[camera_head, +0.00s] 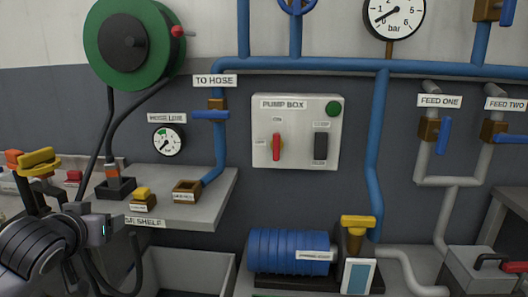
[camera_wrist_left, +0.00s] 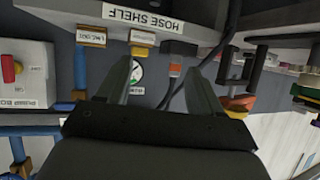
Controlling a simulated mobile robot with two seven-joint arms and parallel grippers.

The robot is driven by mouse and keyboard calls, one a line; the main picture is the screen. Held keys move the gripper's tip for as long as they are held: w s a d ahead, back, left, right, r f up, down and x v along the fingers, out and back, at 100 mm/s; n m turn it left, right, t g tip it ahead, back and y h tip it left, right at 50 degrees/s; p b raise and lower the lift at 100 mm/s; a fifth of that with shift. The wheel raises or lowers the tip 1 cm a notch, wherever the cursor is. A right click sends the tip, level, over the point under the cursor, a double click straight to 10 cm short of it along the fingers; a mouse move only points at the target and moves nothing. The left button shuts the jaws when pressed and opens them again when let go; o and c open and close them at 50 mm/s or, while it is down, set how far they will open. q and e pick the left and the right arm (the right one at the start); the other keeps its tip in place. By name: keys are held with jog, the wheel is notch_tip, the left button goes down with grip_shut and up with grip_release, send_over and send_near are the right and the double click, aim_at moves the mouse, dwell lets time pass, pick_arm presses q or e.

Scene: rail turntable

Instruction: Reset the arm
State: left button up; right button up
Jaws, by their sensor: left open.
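My left arm comes in at the lower left of the head view, with its gripper (camera_head: 102,229) in front of the hose shelf (camera_head: 212,192). In the left wrist view, which looks upside down, the two fingers of the left gripper (camera_wrist_left: 162,72) are spread apart with nothing held between them. The shelf's label and a small gauge (camera_wrist_left: 136,72) show beyond the fingers. The fingertips are hard to make out in the head view. My right arm and gripper are not in view.
A green hose reel (camera_head: 103,70) hangs above the shelf. A pump box (camera_head: 297,130) with a red lever is on the wall. A blue pump (camera_head: 275,250) stands low in the middle, near blue pipes. A dark hose hangs close beside my left gripper.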

pick_arm(q)
jog(key=s+d+f+m+g+h+p, duration=0.1)
jog(key=s+d+f+m+h, duration=0.2)
jog(key=f, duration=0.5)
jog(key=s+d+f+p, duration=0.2)
jog(key=s+d+f, duration=0.15)
jog(key=f, duration=0.45)
jog(key=s+d+f+p, duration=0.1)
jog(key=s+d+f, duration=0.2)
jog(key=s+f, duration=0.3)
jog(key=s+d+f+m+g+h+p, duration=0.1)
jog(key=s+d+f+p, duration=0.1)
jog(key=s+f, duration=0.4)
jog(key=s+d, duration=0.1)
jog(key=s, duration=0.4)
jog(key=shift+s+d+h, duration=0.15)
jog(key=shift+s+h, duration=0.15)
jog(key=shift+s, duration=0.1)
